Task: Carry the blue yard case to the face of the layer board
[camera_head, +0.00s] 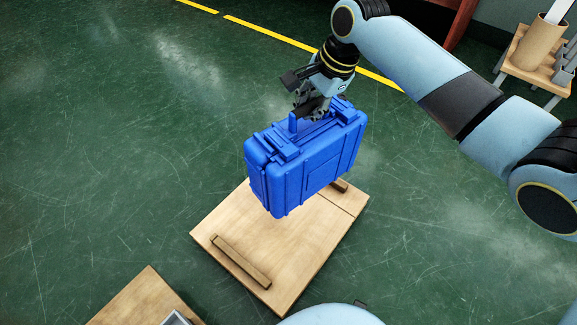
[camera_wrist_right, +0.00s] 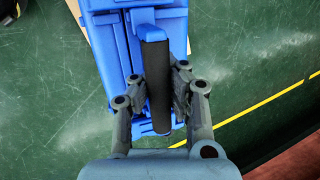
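The blue yard case (camera_head: 308,160) hangs upright by its top handle from my right gripper (camera_head: 312,108). In the right wrist view the gripper (camera_wrist_right: 160,85) has its fingers closed around the handle, and the blue case (camera_wrist_right: 110,60) shows beyond them. The wooden layer board (camera_head: 215,232) lies on the green floor below the case. A dark wooden strip (camera_head: 240,260) lies on the board's near left part, and another strip end (camera_head: 340,185) shows by the case's right side. The case covers the board's far part; whether its bottom touches the board is hard to tell. My left gripper is out of view.
A second wooden surface (camera_head: 135,300) with a grey metal part (camera_head: 177,318) is at the bottom left. A small wooden stand with a cardboard tube (camera_head: 537,45) is at the upper right. A yellow line (camera_head: 270,35) crosses the floor behind. The left floor is clear.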

